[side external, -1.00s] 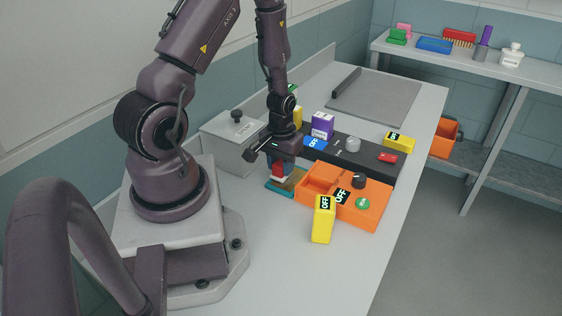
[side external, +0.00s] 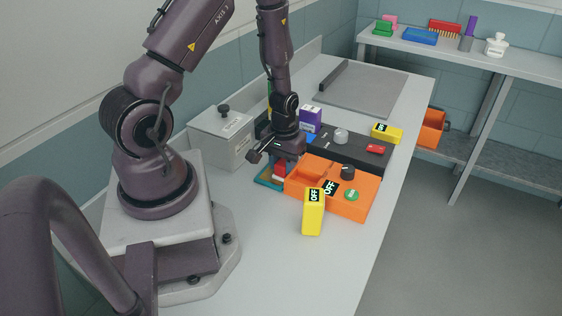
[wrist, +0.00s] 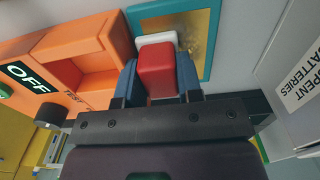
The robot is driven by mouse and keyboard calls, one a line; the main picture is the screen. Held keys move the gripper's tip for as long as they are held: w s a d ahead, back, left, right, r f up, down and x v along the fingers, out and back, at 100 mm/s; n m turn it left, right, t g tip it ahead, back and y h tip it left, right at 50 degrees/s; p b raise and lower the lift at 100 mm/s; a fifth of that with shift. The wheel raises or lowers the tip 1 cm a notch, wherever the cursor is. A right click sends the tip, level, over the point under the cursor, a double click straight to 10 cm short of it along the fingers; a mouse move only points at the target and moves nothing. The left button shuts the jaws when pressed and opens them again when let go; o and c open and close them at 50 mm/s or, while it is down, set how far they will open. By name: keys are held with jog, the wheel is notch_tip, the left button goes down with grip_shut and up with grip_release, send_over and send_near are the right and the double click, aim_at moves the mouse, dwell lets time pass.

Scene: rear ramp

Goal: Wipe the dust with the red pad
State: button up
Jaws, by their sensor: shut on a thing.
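The red pad (wrist: 157,72) is a red block with a white strip along its far side. My gripper (wrist: 157,80) is shut on it, with one blue finger on each side. In the side view the red pad (side external: 280,170) is low over the teal-edged tray (side external: 264,182), near the orange box; I cannot tell whether it touches the surface. In the wrist view the tray (wrist: 206,60) has a tan surface with a pale speckled dust patch (wrist: 200,35) to the right of the pad. My gripper hides part of the tray.
An orange box (side external: 345,203) with a knob and a green button stands right beside the tray. A yellow OFF block (side external: 313,215) is in front of it. A grey lidded battery bin (side external: 222,140) is left, and a dark panel (side external: 350,155) lies behind.

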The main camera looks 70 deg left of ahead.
aim_at(269, 170)
jog(key=shift+s+a+f, duration=0.2)
jog(key=shift+s+a, duration=1.2)
jog(key=shift+s, duration=0.1)
jog(key=shift+w+a+r, duration=0.1)
jog(key=shift+w+a, duration=0.35)
jog(key=shift+w+d, duration=1.5)
jog(key=shift+w, duration=0.1)
jog(key=shift+s, duration=0.1)
jog(key=shift+s+a+r, duration=0.1)
jog(key=shift+s+a, duration=1.25)
jog(key=shift+a, duration=0.15)
jog(key=shift+r, duration=0.1)
jog(key=shift+r, duration=2.95)
